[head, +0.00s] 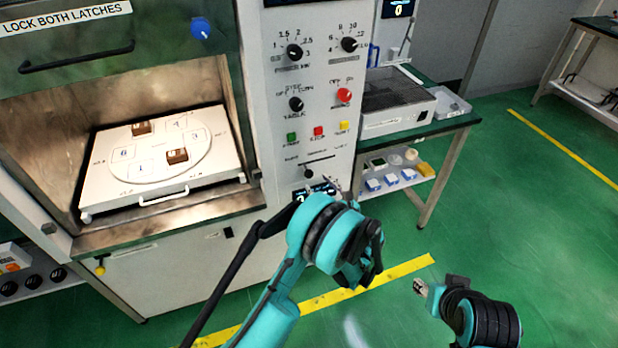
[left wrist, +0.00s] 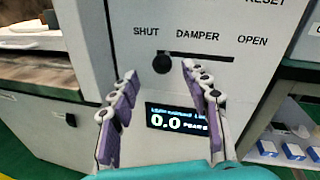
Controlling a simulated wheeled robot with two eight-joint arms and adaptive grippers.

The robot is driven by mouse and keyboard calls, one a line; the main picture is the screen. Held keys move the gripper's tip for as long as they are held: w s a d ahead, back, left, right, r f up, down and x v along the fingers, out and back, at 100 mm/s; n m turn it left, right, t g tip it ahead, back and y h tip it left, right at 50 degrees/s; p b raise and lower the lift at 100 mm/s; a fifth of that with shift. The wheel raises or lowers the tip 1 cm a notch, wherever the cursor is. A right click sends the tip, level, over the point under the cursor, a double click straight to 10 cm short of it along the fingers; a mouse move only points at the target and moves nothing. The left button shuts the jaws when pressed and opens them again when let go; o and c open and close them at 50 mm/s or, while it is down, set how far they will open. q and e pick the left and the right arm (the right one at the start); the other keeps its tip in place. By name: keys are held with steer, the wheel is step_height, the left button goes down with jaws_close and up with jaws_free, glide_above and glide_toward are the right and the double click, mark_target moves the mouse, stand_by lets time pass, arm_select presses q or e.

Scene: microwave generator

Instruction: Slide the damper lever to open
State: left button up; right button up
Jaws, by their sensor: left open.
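The damper lever is a dark round knob (left wrist: 161,63) on a horizontal slot, labelled SHUT at the left, DAMPER in the middle and OPEN at the right. It sits left of the slot's middle, nearer SHUT. In the head view the lever (head: 309,174) is low on the grey control panel. My left gripper (left wrist: 159,71) is open, its two purple-padded fingers pointing at the panel, one on each side of the knob in the picture. I see no clear contact. In the head view the left gripper (head: 316,187) is partly hidden by my arm. My right gripper (head: 420,288) is low over the floor, away from the panel.
A lit display (left wrist: 177,118) is below the slot. Knobs and coloured buttons (head: 318,131) are above the lever. The open chamber at the left holds a white tray (head: 107,188) with brown blocks. A bench (head: 430,128) stands at the right.

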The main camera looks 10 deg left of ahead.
mark_target(310, 176)
arm_select(q)
steer(key=shift+m+t, duration=0.3)
steer(key=x, duration=0.2)
steer(key=b+x, duration=0.1)
steer(key=x, duration=0.1)
steer(key=f+b+x, duration=0.1)
steer(key=x, duration=0.1)
steer(key=shift+w, duration=0.15)
steer(key=shift+w+a+r, duration=0.1)
steer(key=shift+w+a, duration=0.3)
steer(key=shift+c, duration=0.3)
jaws_close()
